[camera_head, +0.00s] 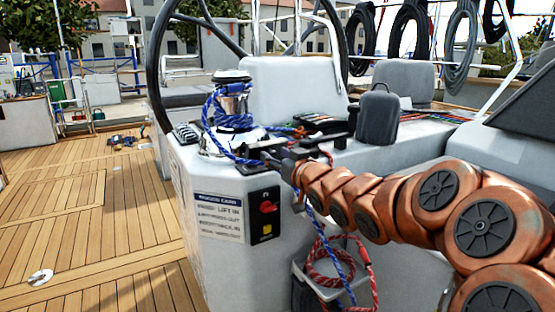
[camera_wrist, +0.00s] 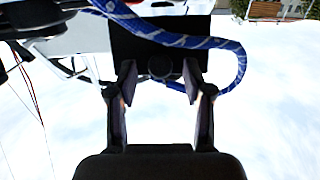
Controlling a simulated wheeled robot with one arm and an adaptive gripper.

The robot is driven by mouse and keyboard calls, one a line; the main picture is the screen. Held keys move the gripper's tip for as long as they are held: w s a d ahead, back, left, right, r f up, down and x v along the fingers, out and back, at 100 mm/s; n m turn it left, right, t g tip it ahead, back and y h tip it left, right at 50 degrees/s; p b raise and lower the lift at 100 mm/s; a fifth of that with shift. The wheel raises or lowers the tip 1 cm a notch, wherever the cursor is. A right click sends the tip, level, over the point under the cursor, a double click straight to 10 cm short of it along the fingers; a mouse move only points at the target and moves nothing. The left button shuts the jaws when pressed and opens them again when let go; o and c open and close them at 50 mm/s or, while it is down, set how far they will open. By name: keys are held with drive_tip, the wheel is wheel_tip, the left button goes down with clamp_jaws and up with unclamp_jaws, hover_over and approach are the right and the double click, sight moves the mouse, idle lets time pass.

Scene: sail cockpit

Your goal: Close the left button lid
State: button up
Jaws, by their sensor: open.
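In the wrist view, a black plate-like part (camera_wrist: 160,45) with a dark round form low on it is ahead of my gripper (camera_wrist: 160,85). It may be a button lid, but I cannot tell whether it is the left one or whether it stands open. My two fingers are apart, with the round form seen between their tips. I cannot tell whether they touch it. In the head view, my gripper (camera_head: 279,160) is at the console top, beside black fittings (camera_head: 262,148) right of the winch (camera_head: 232,105). The arm and fingers hide part of these fittings.
A blue rope (camera_wrist: 180,38) crosses the black part and loops on its right. In the head view, blue rope winds on the winch, and red and blue lines hang below my gripper. A switch panel (camera_head: 264,216) is on the console front. The wooden deck (camera_head: 90,225) at left is mostly clear.

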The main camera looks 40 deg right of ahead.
drive_tip(key=shift+w, duration=0.1)
clamp_jaws()
idle(0.5)
drive_tip(key=shift+d, duration=0.1)
